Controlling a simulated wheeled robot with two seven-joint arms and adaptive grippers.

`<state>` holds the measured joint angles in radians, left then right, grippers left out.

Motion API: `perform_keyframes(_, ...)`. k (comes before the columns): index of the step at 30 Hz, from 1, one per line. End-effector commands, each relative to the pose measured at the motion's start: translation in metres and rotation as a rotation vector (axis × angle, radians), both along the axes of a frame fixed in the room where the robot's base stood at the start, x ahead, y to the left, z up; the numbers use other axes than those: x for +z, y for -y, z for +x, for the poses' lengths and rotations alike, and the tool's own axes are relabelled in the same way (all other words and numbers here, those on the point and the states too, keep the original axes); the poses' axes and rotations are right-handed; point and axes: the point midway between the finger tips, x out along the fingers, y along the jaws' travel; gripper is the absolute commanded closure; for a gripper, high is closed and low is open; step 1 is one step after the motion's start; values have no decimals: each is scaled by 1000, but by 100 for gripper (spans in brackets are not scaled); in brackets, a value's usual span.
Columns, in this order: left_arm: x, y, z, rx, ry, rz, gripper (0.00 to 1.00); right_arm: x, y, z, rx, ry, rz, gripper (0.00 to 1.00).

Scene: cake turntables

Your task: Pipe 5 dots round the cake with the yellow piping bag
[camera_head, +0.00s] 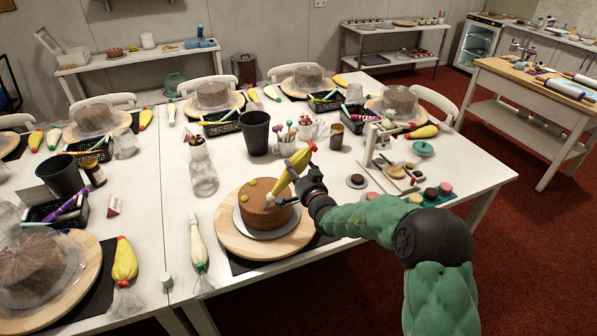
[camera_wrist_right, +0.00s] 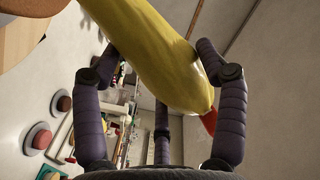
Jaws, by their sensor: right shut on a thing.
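The brown cake (camera_head: 264,216) sits on a white board on a round wooden turntable (camera_head: 238,243) in the head view. Two yellow dots show on its top, one at the back (camera_head: 250,184) and one at the left (camera_head: 242,198). My right gripper (camera_head: 305,183) is shut on the yellow piping bag (camera_head: 293,168) at the cake's right. The bag is tilted, its pale nozzle pointing down at the cake top; I cannot tell if it touches. In the right wrist view the fingers (camera_wrist_right: 160,70) wrap the yellow bag (camera_wrist_right: 165,55). My left gripper is out of view.
A black cup (camera_head: 255,133) and a mug of tools stand behind the cake. A small rack (camera_head: 385,150) and several small cakes are at the right.

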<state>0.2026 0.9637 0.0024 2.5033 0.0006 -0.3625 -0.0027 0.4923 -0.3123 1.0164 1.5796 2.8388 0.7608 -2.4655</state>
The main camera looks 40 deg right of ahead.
Motion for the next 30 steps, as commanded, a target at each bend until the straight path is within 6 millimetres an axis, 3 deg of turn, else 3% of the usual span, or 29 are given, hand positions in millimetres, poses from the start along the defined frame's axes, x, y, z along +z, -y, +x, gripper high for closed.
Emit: perform_keyframes(30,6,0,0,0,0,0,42,6,0,0,-1,3,-1,61)
